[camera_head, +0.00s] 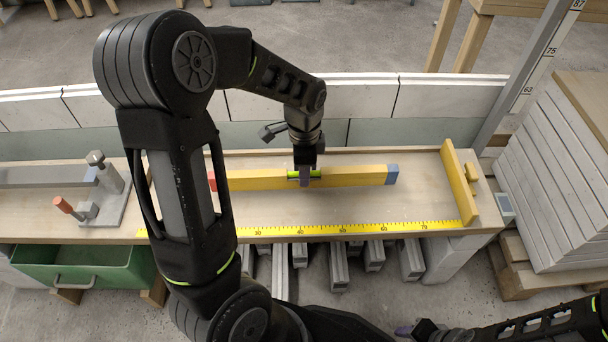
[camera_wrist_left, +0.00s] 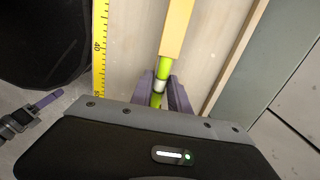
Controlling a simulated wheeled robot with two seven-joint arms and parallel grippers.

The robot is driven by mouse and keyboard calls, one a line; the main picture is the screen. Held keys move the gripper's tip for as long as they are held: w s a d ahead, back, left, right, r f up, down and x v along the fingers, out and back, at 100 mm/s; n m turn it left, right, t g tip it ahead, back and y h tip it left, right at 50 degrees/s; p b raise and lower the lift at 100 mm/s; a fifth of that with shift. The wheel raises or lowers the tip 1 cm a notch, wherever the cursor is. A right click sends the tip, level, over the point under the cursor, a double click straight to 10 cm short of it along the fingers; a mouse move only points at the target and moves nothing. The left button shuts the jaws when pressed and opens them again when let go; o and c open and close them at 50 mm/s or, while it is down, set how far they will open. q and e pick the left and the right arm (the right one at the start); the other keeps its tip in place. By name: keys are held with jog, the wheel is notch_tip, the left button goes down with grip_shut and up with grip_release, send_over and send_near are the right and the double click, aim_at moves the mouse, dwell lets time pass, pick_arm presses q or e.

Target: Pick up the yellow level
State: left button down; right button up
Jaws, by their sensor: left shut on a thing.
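The yellow level (camera_head: 352,177) is a long bar with a red end at the left and a blue-grey end at the right. It lies lengthwise along the wooden bench (camera_head: 390,208); I cannot tell if there is a gap under it. My left gripper (camera_head: 304,178) comes down from above and is shut on its middle, around the green vial part. In the left wrist view the level (camera_wrist_left: 176,30) runs between the purple fingers. My right gripper (camera_head: 408,329) is low at the bottom edge, apart from the level, its jaws unclear.
A yellow measuring strip (camera_head: 342,229) runs along the bench's front edge. A yellow stop board (camera_head: 459,181) stands at the right end. A clamp with a red handle (camera_head: 66,206) is at the left. A green drawer (camera_head: 84,268) and several grey profiles are below. Stacked boards (camera_head: 555,175) stand right.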

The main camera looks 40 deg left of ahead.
pick_arm(q)
notch_tip(320, 180, up, 8)
jog(key=shift+f+p, duration=0.1)
jog(key=shift+p, duration=1)
jog(key=shift+w, duration=0.1)
